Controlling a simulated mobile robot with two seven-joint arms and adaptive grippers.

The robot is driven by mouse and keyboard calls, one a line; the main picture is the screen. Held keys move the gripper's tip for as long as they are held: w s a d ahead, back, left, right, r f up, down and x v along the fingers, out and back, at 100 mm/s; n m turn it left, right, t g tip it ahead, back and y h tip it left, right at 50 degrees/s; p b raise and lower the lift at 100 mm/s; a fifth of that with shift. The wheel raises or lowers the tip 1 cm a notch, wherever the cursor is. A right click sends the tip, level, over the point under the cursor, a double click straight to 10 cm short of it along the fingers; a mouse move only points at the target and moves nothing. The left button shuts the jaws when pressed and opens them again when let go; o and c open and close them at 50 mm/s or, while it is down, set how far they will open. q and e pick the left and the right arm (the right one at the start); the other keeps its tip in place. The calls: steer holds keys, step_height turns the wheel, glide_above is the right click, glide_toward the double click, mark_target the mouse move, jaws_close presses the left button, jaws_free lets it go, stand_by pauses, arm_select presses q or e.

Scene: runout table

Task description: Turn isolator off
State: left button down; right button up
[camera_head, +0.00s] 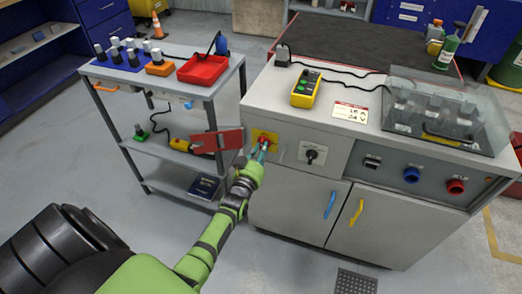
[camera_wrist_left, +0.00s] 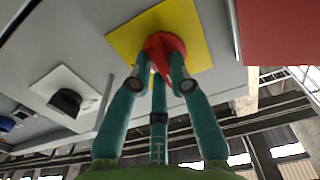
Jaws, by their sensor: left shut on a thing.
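The isolator is a red rotary handle on a yellow plate (camera_head: 265,136) on the grey cabinet's front, at its left end. In the left wrist view the red handle (camera_wrist_left: 163,45) stands out from the yellow plate (camera_wrist_left: 190,22). My left gripper (camera_head: 264,147) reaches up to it; in the left wrist view its teal fingers (camera_wrist_left: 160,85) close around the handle from both sides. The fingers hide part of the handle in the head view, so its exact angle is hard to tell. My right gripper is not in view.
A black knob on a white plate (camera_head: 312,153) is right of the isolator. A red panel (camera_head: 217,140) sticks out at its left. Below are cabinet doors with blue (camera_head: 330,205) and yellow handles (camera_head: 356,213). A grey trolley (camera_head: 165,170) stands left.

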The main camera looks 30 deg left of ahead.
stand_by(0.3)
arm_select(q)
steer(key=c, duration=1.1)
jaws_free()
steer(key=shift+c, duration=0.2)
steer(key=v, duration=1.2)
steer(key=shift+f, duration=0.1)
